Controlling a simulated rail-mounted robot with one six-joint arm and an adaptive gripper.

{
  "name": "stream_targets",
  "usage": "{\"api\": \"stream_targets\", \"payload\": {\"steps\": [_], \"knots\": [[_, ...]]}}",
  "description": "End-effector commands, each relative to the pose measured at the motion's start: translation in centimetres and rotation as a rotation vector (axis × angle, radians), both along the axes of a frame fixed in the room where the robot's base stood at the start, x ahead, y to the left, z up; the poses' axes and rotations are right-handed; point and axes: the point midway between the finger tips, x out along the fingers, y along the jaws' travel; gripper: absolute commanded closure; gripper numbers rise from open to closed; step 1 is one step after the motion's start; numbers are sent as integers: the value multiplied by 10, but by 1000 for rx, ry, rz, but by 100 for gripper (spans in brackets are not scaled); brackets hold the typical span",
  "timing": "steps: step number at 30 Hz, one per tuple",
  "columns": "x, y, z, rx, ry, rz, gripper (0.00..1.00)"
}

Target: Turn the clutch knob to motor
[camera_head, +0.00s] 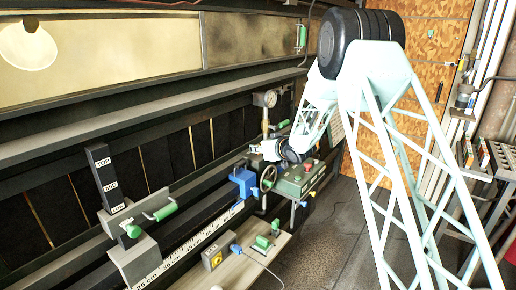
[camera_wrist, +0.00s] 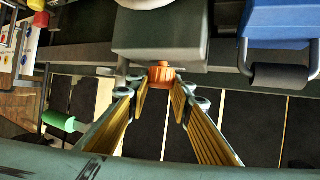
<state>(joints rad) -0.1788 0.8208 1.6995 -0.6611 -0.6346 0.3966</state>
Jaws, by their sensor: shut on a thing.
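An orange knob (camera_wrist: 162,77) sits on the front of a grey box (camera_wrist: 160,38) in the wrist view; I take it to be the clutch knob. My gripper (camera_wrist: 161,88) has its two yellow-lined fingers on either side of the knob, with the tips closed on it. In the head view, my gripper (camera_head: 265,150) is beside the machine rail, near the gauge. The knob cannot be made out there, and no motor marking is readable in either view.
A blue block (camera_wrist: 275,22) with a dark handle is right of the grey box; a green handle (camera_wrist: 58,121) is at left. In the head view, a gauge (camera_head: 265,98), handwheel (camera_head: 268,177) and green control box (camera_head: 300,180) crowd my gripper. Open floor (camera_head: 335,235) lies at right.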

Motion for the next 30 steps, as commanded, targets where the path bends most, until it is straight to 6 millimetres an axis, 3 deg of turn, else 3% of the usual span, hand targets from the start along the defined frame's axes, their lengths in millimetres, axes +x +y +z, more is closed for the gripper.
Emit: {"api": "stream_targets", "payload": {"steps": [30], "knots": [[0,-1,2,-1,2,238,90]]}}
